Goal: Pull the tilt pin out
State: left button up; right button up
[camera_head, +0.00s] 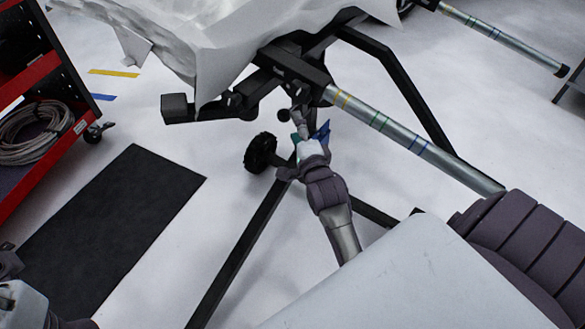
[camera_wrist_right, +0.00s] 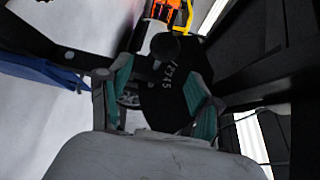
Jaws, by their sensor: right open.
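The tilt pin appears to be the round black knob (camera_head: 283,115) on the stand's dark head, beside the tips of my right gripper (camera_head: 300,118). In the right wrist view a round black knob (camera_wrist_right: 165,46) sits in front of a dark plate (camera_wrist_right: 168,98) with the numbers 1 to 5. My right gripper (camera_wrist_right: 160,95) is open there, its teal-padded fingers on either side of the plate, below the knob. Contact cannot be told. My left gripper (camera_head: 10,270) is partly in view at the lower left; its jaws are unclear.
A striped metal tube (camera_head: 400,133) runs right from the stand head. A pale crumpled sheet (camera_head: 235,35) covers the part above. Dark stand legs (camera_head: 243,250) spread over the white floor. A red cart (camera_head: 40,80) with coiled cable and a black mat (camera_head: 115,225) are at left.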

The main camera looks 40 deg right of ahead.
jog(key=p+v, duration=0.3)
jog(key=v, duration=0.4)
jog(key=s+a+f+n+g+y+p, duration=0.1)
jog(key=a+f+n+g+y+p, duration=0.3)
jog(key=a+f+n+p, duration=0.6)
jog(key=s+a+f+n+g+y+p, duration=0.1)
jog(key=s+f+n+g+p, duration=0.3)
jog(key=s+p, duration=0.7)
jog(key=shift+a+g+y+p, duration=0.4)
jog(key=shift+a+g+p, duration=0.1)
jog(key=shift+a+p, duration=0.05)
